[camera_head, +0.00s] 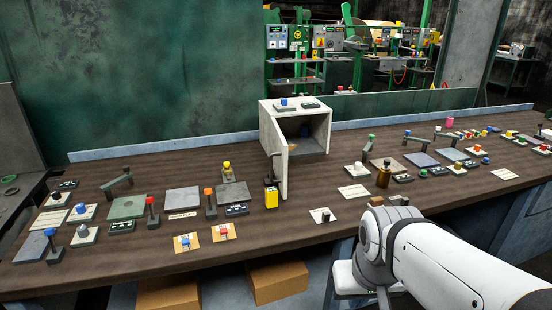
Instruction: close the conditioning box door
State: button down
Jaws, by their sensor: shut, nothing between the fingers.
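The conditioning box (264,122) is a pale grey cabinet standing on the back middle of the bench. Its door (282,172) stands wide open, swung out from the left side toward me and seen nearly edge-on. A dark handle (271,168) shows on the door's left side. The box's dark inside is in sight, with a small tan thing (293,147) partly hidden behind the door. My white arm reaches in from the lower right, in front of the bench and apart from the door. My gripper is not in view.
The brown bench (240,252) carries many small controls on plates. A yellow block (271,197) stands just left of the door's front end. A brown bottle (384,174) stands to the right. The bench just right of the door is mostly clear.

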aim_at(278, 159)
jog(key=u, duration=0.05)
jog(key=i, duration=1)
jog(key=z, duration=0.05)
